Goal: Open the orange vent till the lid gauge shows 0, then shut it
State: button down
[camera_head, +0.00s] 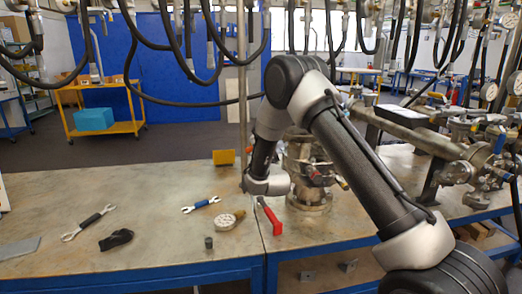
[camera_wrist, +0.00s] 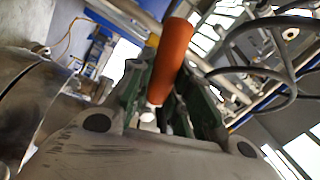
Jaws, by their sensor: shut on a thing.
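The flanged metal vessel (camera_head: 310,170) stands on the bench behind my arm, which hides part of it. In the wrist view a rounded metal body (camera_wrist: 35,95) fills the left edge, probably part of a vessel. The orange vent handle (camera_wrist: 172,58) is a smooth orange bar running up between the fingers of my gripper (camera_wrist: 166,92), which is shut on it. The handle tilts slightly in the wrist view. In the head view I cannot make out the gripper or the vent. I cannot make out the lid gauge or its reading in either view.
On the bench lie a loose dial gauge (camera_head: 226,221), a red-handled tool (camera_head: 270,217), a blue-gripped wrench (camera_head: 201,204), another wrench (camera_head: 88,223) and a black object (camera_head: 116,240). Piping (camera_head: 420,135) with valves crowds the right. Dark hoses (camera_head: 180,40) hang overhead.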

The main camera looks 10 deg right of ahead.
jog(key=shift+a+r+m+h, duration=0.15)
jog(key=shift+r+m+h, duration=0.35)
jog(key=shift+m, duration=0.7)
jog(key=shift+a+r+m+h, duration=0.2)
jog(key=shift+r+m, duration=0.45)
jog(key=shift+m, duration=0.55)
jog(key=shift+d+r, duration=0.1)
jog(key=c, duration=1.3)
grip_release()
jog(key=shift+s+f, duration=0.2)
jog(key=s+f, duration=0.2)
jog(key=s, duration=0.9)
jog(key=shift+s, duration=0.2)
jog(key=shift+f, duration=0.1)
